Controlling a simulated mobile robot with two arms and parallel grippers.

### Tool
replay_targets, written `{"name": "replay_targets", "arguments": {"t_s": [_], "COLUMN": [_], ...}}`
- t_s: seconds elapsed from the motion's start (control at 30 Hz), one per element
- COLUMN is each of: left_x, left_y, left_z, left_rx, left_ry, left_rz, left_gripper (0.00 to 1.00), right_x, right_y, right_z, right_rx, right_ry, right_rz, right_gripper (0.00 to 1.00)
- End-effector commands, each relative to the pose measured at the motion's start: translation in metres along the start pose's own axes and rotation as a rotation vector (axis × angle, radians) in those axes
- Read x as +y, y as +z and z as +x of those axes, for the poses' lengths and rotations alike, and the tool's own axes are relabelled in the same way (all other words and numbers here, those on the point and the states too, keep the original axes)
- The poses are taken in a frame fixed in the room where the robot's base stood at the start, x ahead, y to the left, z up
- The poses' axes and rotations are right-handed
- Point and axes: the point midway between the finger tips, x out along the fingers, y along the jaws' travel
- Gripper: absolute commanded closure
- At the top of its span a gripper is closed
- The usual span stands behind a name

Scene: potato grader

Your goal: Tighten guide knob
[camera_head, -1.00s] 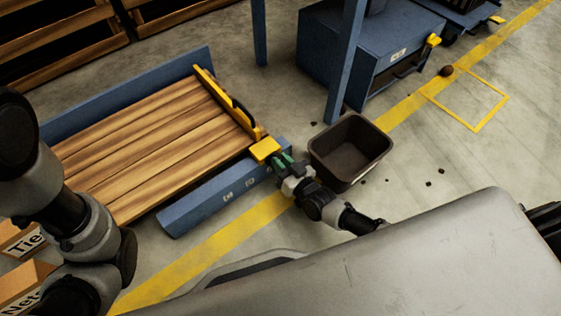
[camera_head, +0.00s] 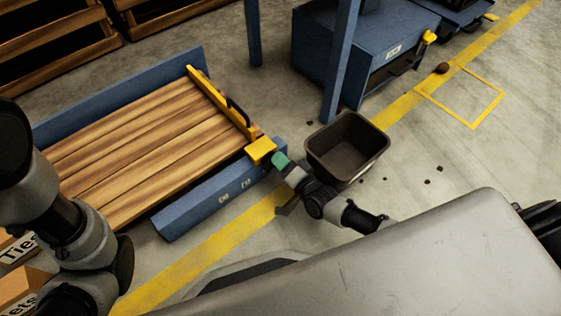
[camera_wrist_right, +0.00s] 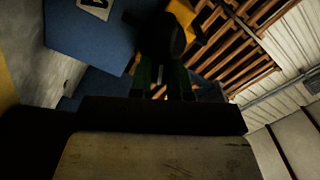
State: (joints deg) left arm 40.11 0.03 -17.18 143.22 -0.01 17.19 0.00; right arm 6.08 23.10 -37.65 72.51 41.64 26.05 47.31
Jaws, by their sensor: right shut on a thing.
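A yellow guide bar (camera_head: 222,104) with a black handle lies across the wooden slatted deck of a blue-framed table. A yellow block (camera_head: 260,151) sits at the guide's near end, on the blue side rail. My right gripper (camera_head: 280,160), with green fingers, is at this block from the right. In the right wrist view a dark round knob (camera_wrist_right: 162,38) sits between the fingers, with yellow (camera_wrist_right: 184,14) behind it; the gripper is shut on it. In the head view the knob is hidden by the gripper. My left arm shows at the left, but its gripper is out of view.
A dark empty crate (camera_head: 347,146) stands on the floor just right of my right gripper. A blue post (camera_head: 341,65) and a blue machine (camera_head: 365,50) stand behind it. Boxes (camera_head: 22,285) lie at lower left. Open floor lies to the right.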

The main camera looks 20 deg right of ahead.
Motion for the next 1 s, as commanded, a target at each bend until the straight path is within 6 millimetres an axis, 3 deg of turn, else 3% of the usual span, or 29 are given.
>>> {"name": "replay_targets", "arguments": {"t_s": [0.5,1.0], "left_x": [0.004,0.004], "left_y": [-0.006,-0.007], "left_z": [-0.017,-0.02], "left_rx": [0.0,0.0], "left_ry": [0.0,0.0], "left_rz": [0.0,0.0], "left_gripper": [0.62,0.62], "right_x": [0.01,0.011], "right_y": [0.002,0.003], "right_z": [-0.001,-0.001], "right_rx": [-0.001,-0.001], "right_ry": [0.003,0.004], "right_rz": [0.387,0.489], "right_gripper": [1.0,1.0]}}
